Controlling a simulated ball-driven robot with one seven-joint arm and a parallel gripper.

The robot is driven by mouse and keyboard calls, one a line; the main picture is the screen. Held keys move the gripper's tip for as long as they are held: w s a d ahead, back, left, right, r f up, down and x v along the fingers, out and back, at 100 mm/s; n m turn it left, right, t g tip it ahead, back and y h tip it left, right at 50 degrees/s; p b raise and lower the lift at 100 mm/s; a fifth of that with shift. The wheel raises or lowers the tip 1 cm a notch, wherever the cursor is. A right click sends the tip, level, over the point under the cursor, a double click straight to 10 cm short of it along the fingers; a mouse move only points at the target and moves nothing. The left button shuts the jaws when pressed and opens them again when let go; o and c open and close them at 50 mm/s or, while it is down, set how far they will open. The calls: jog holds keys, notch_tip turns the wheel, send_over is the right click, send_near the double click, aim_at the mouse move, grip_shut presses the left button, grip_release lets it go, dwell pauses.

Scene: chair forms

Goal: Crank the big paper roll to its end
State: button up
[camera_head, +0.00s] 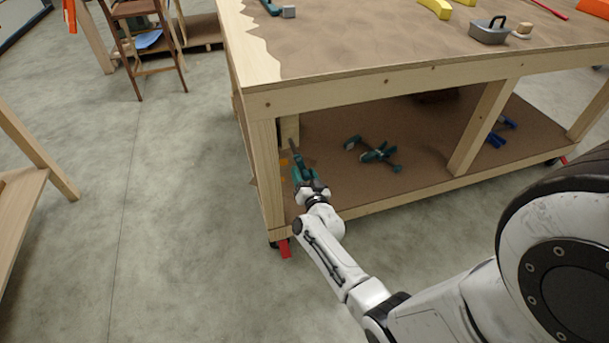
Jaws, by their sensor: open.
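No big paper roll or crank handle can be made out in the head view. Brown paper (340,45) covers the top of a wooden workbench (380,84), with a torn edge near the bench's left end. My gripper (298,163) is at the end of my outstretched white arm, by the bench's front left leg and the opening above the lower shelf. It is open; its fingers are small and hard to separate from the teal and dark shapes around them. No object can be seen held in it.
Teal clamps (376,153) and a blue tool (498,135) lie on the lower shelf (425,168). A metal box (489,30) and yellow pieces (437,8) are on top. A wooden stool (145,40) stands behind left. The grey floor (150,190) at left is clear.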

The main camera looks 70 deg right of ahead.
jog(key=p+v, duration=0.2)
jog(key=v, duration=0.9)
jog(key=w+d+n+b, duration=0.1)
jog(key=w+d+n, duration=0.1)
jog(key=d, duration=0.1)
jog(key=w+d+n+b, duration=0.1)
jog(key=w+d+b, duration=0.1)
jog(key=w+d, duration=0.1)
jog(key=w+d+n+b, duration=0.1)
jog(key=w+d+n, duration=0.1)
jog(key=d, duration=0.1)
jog(key=shift+w+d+n, duration=0.2)
jog(key=shift+w+n, duration=0.05)
jog(key=shift+n, duration=0.05)
dwell(0.4)
